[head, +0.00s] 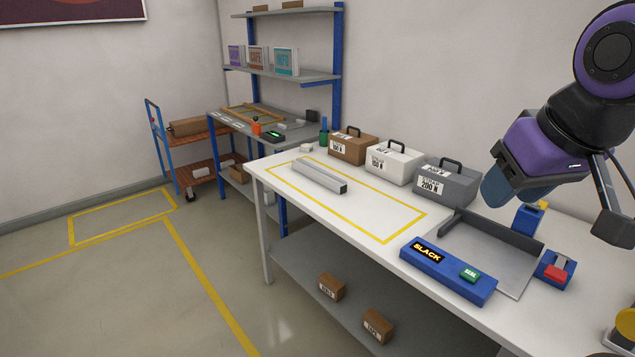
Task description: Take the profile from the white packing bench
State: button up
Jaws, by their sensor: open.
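The profile (319,177) is a long, pale grey bar with a dark end. It lies flat inside the yellow outline on the white packing bench (365,213), toward its left end. My arm hangs over the right part of the bench, in the upper right of the head view. What looks like my gripper (612,225), dark grey, is partly cut off by the right edge. It is open, well to the right of the profile and apart from it. Its fingertips do not show clearly.
Brown (353,145), white (394,162) and grey (447,184) cases line the bench's back. Small boxes lie on the lower shelf (310,280). Another workbench (232,122) stands behind. The floor at left is clear.

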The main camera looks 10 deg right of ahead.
aim_at(335, 184)
jog(key=i+j+z, duration=0.15)
jog(key=i+j, duration=0.25)
jog(key=i, duration=0.15)
jog(key=i+j+z, duration=0.1)
jog(key=i+j, duration=0.15)
jog(key=i+j+z, duration=0.1)
jog(key=i+j, duration=0.15)
jog(key=j, duration=0.15)
jog(key=i+j, duration=0.2)
jog(key=i+j+z, duration=0.15)
jog(key=j, duration=0.3)
jog(key=i+j+z, duration=0.1)
jog(key=i+j, duration=0.2)
jog(key=i+j+z, duration=0.1)
jog(key=j, duration=0.35)
jog(key=i+j+z, duration=0.1)
jog(key=i+j, duration=0.15)
jog(key=j, duration=0.15)
jog(key=i+j+z, duration=0.1)
jog(key=j, duration=0.35)
jog(key=i, duration=0.1)
